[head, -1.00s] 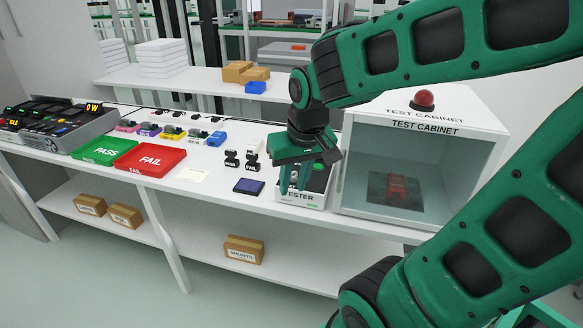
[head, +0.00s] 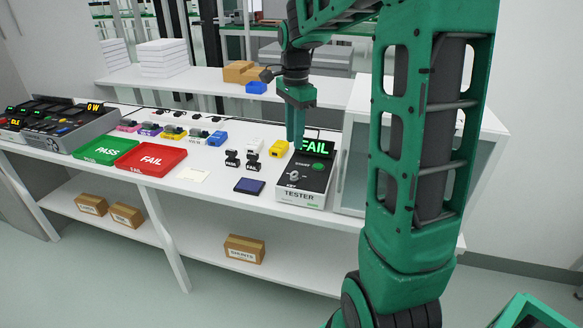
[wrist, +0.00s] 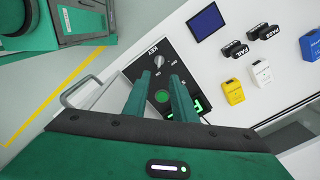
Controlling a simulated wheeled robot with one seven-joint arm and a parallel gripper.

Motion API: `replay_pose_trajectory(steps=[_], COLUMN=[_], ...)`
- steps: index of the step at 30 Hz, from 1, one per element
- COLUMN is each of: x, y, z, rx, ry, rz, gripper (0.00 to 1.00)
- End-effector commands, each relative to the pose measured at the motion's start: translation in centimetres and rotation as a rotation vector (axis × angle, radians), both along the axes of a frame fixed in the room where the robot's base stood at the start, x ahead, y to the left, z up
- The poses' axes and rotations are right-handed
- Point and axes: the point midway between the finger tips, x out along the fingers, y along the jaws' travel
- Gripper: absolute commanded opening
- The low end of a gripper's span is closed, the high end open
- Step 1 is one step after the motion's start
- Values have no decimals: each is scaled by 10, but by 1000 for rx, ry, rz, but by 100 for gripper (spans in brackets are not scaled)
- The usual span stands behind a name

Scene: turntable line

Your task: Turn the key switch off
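The tester (head: 302,193) is a white box with a black top panel on the bench. Its key switch (head: 293,175) is a small silver knob near the front left of the panel, beside the word KEY. It also shows in the wrist view (wrist: 159,61); I cannot read its position for certain. My gripper (head: 297,142) hangs above the back of the tester, apart from the key. In the wrist view its fingers (wrist: 160,76) are parted with nothing between them.
The test cabinet (head: 351,160) stands right of the tester, mostly behind my arm. A yellow block (head: 279,147), a dark blue pad (head: 249,186) and PASS and FAIL stamps lie to the left. Further left are a red FAIL tray (head: 150,158) and green PASS tray (head: 103,151).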

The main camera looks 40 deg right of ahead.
Motion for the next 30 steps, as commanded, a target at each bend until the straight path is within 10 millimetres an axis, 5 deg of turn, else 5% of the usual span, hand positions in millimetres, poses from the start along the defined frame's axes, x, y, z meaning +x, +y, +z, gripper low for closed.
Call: replay_pose_trajectory(steps=[18,30], x=[-1,-1], y=[0,0], z=[-91,-106], rx=[1,0], ry=[3,1], rz=[-2,-2], gripper=[25,25])
